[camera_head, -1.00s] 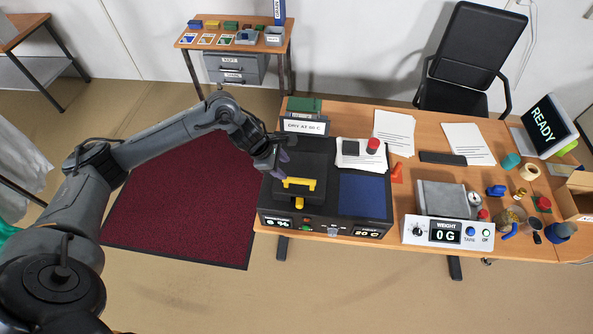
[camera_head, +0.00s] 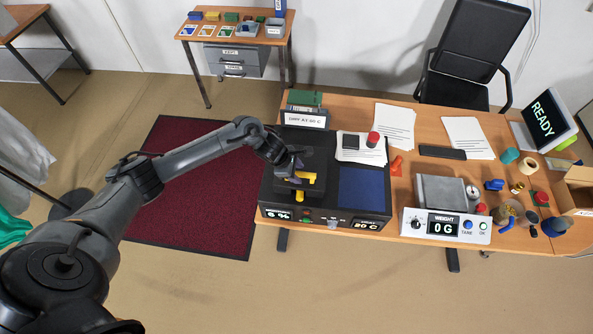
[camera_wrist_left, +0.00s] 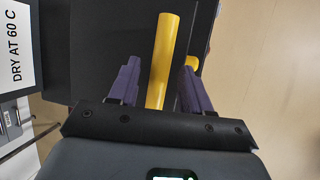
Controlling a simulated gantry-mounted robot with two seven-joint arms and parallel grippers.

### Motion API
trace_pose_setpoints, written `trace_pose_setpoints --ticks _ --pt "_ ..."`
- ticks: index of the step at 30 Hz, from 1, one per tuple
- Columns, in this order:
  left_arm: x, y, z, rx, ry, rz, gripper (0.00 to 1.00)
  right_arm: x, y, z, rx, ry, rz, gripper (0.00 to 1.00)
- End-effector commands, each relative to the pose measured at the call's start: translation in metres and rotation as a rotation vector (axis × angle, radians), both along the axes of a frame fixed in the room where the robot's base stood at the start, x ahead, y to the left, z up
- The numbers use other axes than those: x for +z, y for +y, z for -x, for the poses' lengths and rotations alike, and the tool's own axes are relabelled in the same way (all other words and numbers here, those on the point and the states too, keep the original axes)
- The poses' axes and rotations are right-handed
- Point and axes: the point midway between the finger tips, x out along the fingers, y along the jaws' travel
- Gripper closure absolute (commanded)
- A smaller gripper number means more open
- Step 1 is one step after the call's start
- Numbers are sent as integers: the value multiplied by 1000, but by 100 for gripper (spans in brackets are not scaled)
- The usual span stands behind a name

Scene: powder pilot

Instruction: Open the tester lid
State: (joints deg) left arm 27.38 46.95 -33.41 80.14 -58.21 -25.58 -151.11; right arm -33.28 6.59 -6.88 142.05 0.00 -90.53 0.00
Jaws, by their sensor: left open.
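The tester (camera_head: 331,216) is a black box at the left end of the desk, with displays on its front and a blue pad on its right half. Its dark lid is down at the left half and carries a yellow bar handle (camera_head: 306,177); the handle also shows in the left wrist view (camera_wrist_left: 163,60). A second yellow piece (camera_head: 299,196) shows near the front edge. My left gripper (camera_head: 292,172) is over the lid at the handle. In the left wrist view its purple fingers (camera_wrist_left: 160,88) are open, with the handle between them. Contact cannot be told. My right gripper is out of view.
A "DRY AT 60 C" sign (camera_head: 306,119) stands behind the tester. A weighing scale (camera_head: 446,222) stands to its right, with papers (camera_head: 394,129), an orange piece (camera_head: 396,166) and small items beyond. Floor is free in front of the desk.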

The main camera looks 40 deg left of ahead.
Motion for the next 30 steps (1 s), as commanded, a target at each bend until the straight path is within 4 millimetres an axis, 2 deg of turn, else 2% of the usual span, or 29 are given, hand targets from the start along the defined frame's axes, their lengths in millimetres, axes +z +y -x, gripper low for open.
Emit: trace_pose_setpoints --ticks 5,6,15,30 --pt "0 0 0 0 0 0 52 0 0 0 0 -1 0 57" --pt "0 0 0 0 0 0 55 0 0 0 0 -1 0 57" --pt "0 0 0 0 1 0 100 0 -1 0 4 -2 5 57" --pt "7 -1 1 8 26 20 100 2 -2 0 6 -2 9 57"
